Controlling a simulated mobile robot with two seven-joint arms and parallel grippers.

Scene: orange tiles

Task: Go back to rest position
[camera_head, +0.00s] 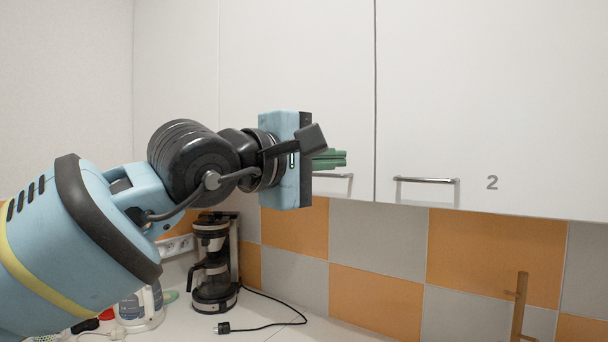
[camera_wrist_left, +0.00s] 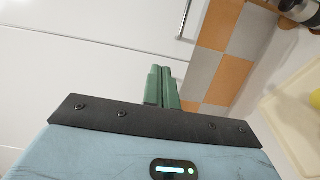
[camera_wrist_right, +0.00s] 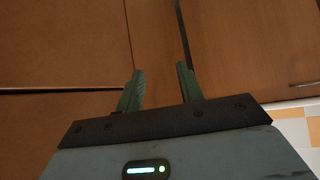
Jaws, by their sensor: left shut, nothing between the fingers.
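My left gripper (camera_head: 330,158) is raised in front of the white upper cabinets in the head view. Its green fingers are together with nothing between them, which also shows in the left wrist view (camera_wrist_left: 162,88). In the head view the fingers overlap the left cabinet door near its handle (camera_head: 333,175); I cannot tell whether they touch it. My right gripper (camera_wrist_right: 157,88) is outside the head view. In the right wrist view its green fingers are apart and empty, in front of brown wooden cabinet fronts (camera_wrist_right: 70,50).
The upper cabinet doors (camera_head: 480,90) are shut; the right one has a handle (camera_head: 426,180) and a "2". A coffee maker (camera_head: 214,262) with a loose plug (camera_head: 223,327) stands on the counter below my left arm. A white jug (camera_head: 142,306) and a wooden stand (camera_head: 519,305) are also there.

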